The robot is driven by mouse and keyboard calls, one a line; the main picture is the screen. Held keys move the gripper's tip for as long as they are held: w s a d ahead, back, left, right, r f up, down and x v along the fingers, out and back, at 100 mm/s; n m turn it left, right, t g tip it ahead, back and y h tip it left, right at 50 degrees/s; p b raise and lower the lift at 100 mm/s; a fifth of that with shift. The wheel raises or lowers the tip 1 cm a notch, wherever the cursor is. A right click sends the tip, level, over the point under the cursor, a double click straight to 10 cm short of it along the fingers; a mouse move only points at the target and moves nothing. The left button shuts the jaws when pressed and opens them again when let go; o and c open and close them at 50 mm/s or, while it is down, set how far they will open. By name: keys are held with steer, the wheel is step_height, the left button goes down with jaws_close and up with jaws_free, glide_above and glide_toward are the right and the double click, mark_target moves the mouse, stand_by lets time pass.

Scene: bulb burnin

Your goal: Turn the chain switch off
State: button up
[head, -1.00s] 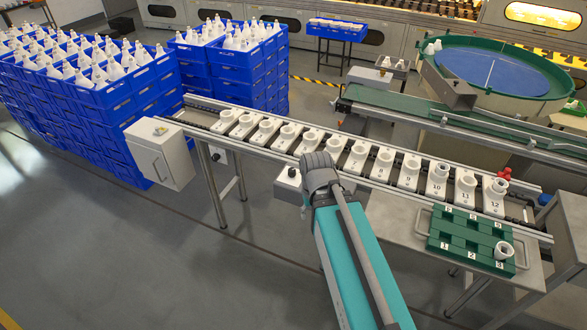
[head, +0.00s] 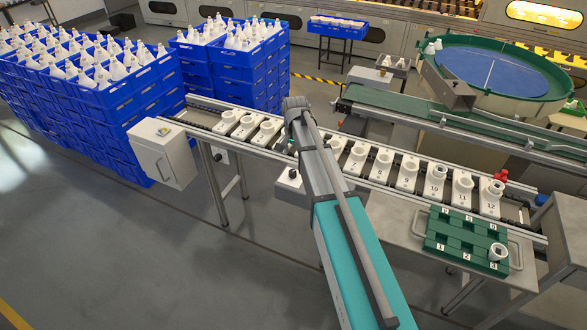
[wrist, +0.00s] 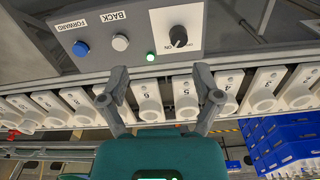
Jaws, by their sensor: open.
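The grey control panel (wrist: 130,32) fills the top of the wrist view. It carries a black rotary knob (wrist: 178,37) marked OFF and ON, a lit green lamp (wrist: 151,57), a white BACK button (wrist: 120,42) and a blue FORWARD button (wrist: 80,49). I cannot tell which mark the knob points to. My gripper (wrist: 161,78) is open and empty. Its fingertips show just below the panel edge, over the conveyor, apart from the knob in the picture. In the head view, a grey control box (head: 289,186) shows beside my arm, and my fingers are hidden.
The conveyor (head: 255,152) carries a row of numbered white sockets (head: 382,163) close to my fingers. A green numbered tray (head: 465,240) with one white part stands at the right. Blue crates (head: 140,125) are stacked at the left. Open floor lies in front.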

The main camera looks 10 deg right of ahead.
steer(key=m, duration=0.2)
glide_above(293, 171)
steer(key=shift+a+r, duration=0.1)
steer(key=shift+r, duration=0.25)
steer(key=shift+f, duration=0.2)
step_height(293, 171, down, 13)
steer(key=b, duration=1.3)
steer(key=shift+f, duration=0.2)
steer(key=shift+s, duration=0.1)
steer(key=c, duration=1.1)
